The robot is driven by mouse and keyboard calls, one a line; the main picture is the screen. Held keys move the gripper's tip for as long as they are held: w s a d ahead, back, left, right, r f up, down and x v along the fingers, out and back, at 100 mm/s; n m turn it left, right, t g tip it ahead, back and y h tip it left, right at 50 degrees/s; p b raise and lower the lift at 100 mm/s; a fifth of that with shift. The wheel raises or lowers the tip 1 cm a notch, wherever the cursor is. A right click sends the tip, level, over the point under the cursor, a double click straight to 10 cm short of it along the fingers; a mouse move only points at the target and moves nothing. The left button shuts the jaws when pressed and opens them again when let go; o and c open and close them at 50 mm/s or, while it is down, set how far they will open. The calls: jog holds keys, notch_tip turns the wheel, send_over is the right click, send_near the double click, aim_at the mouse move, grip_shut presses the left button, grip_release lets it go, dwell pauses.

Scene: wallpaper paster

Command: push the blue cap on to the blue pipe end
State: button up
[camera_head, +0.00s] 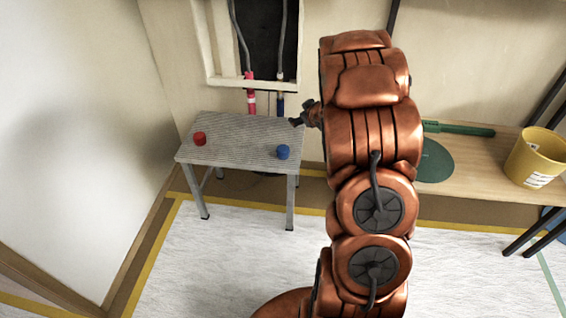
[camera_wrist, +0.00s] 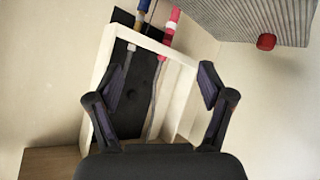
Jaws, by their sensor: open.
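The blue cap (camera_head: 283,152) sits on the right part of a small grey ribbed table. The blue pipe end (camera_head: 280,105) hangs below the white wall frame, behind the table's back edge. In the wrist view the blue pipe (camera_wrist: 143,5) shows at the top edge, partly cut off. My gripper (camera_head: 297,122) is beside the table's back right corner, apart from the blue cap and close to the blue pipe end. In the wrist view my gripper (camera_wrist: 163,75) has its fingers spread with nothing between them. The blue cap is not in the wrist view.
A red cap (camera_head: 199,139) sits on the left of the table (camera_head: 235,128). A red-pink pipe (camera_head: 251,98) hangs left of the blue one. The white frame (camera_wrist: 178,62) surrounds a dark wall recess. A yellow bucket (camera_head: 537,157) stands on a wooden bench at right.

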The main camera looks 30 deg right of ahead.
aim_at(288, 151)
jog(key=f+t+y+b, duration=0.1)
jog(key=f+y+b, duration=0.1)
jog(key=f, duration=0.3)
jog(key=a+f+t+y+b, duration=0.1)
jog(key=f+t+y+b, duration=0.1)
jog(key=f+b, duration=0.2)
jog(key=f+n+t+y+b, duration=0.1)
jog(key=f+b, duration=0.3)
jog(key=f, duration=0.4)
jog(key=shift+s+a+f+t+y, duration=0.25)
jog(key=shift+s+t+y, duration=0.15)
jog(key=shift+t+y, duration=0.25)
jog(key=shift+s+a+f+t+y+b, duration=0.3)
jog(key=shift+s+f+t+y+b, duration=0.05)
jog(key=shift+s+y+b, duration=0.1)
jog(key=shift+a, duration=0.1)
jog(key=shift+w+a, duration=0.2)
jog(key=shift+w, duration=0.4)
jog(key=shift+b+x, duration=1.3)
jog(key=shift+x, duration=1.95)
jog(key=shift+r, duration=0.15)
jog(key=shift+c, duration=0.4)
jog(key=shift+s, duration=0.1)
jog(key=c, duration=1.1)
